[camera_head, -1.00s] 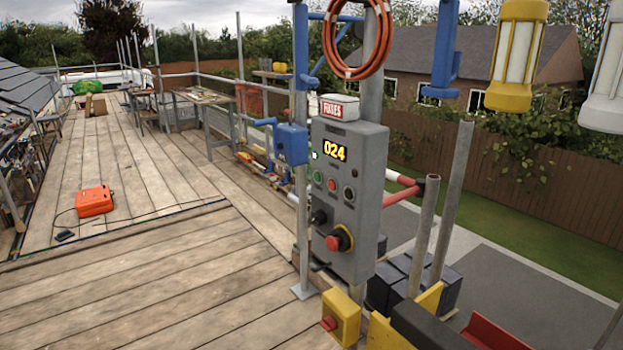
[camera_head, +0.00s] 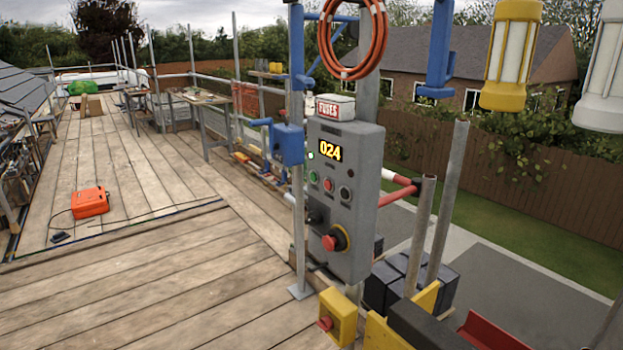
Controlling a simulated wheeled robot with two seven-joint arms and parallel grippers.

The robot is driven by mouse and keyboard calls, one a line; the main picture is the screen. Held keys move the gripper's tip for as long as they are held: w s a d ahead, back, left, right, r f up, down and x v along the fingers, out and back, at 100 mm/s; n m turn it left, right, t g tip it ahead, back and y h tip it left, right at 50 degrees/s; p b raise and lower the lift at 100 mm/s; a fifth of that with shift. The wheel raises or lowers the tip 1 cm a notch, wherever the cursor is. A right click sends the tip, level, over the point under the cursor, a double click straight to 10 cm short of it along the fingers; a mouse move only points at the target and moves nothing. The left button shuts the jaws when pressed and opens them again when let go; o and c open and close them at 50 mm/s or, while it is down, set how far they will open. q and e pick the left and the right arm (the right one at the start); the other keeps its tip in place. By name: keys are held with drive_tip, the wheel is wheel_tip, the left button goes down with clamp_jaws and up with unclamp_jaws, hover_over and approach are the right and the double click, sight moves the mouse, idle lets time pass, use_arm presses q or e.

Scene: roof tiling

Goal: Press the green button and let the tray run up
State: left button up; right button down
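A grey control box (camera_head: 343,200) is fixed to the scaffold pole right of centre in the head view. Lower down are a black knob (camera_head: 311,215) and a red mushroom button on a yellow ring (camera_head: 335,239). I cannot make out the tray with certainty. Neither of my grippers shows.
A yellow box with a red button (camera_head: 337,316) stands low in front of the control box. Grey upright tubes (camera_head: 448,200) rise to its right. An orange case (camera_head: 90,202) with a cable lies on the boards. The plank deck (camera_head: 150,270) at left is mostly clear.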

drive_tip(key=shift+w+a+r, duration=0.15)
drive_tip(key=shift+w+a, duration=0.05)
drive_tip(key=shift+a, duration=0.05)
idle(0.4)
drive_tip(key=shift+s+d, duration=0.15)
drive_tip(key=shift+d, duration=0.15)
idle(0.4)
